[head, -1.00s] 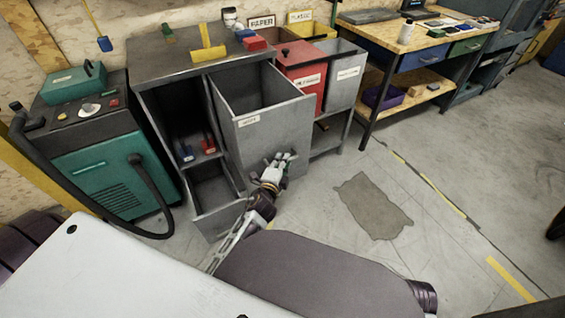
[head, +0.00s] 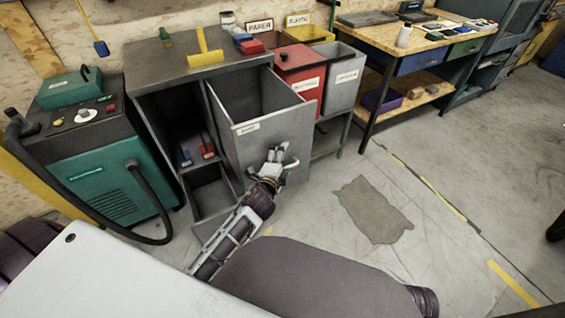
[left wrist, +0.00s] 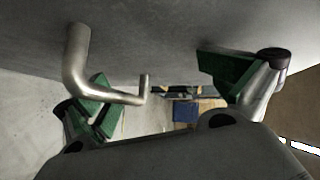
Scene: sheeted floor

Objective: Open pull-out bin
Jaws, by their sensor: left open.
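The grey pull-out bin (head: 245,150) stands partly out of the metal cabinet, with its open top and inside visible in the head view. My left gripper (head: 277,157) is open, close in front of the bin's front panel, near its lower right part. In the left wrist view the panel (left wrist: 170,40) fills the top. A bent metal handle (left wrist: 75,62) projects from it beside the left finger and overlaps that finger's green pad. The jaws (left wrist: 160,95) are apart, the other green pad standing to the right. Whether a finger touches the handle is unclear. My right gripper is not in view.
A teal machine (head: 100,180) with a black hose stands left. Red (head: 300,78) and grey bins (head: 343,80) and a workbench (head: 420,60) are to the right.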

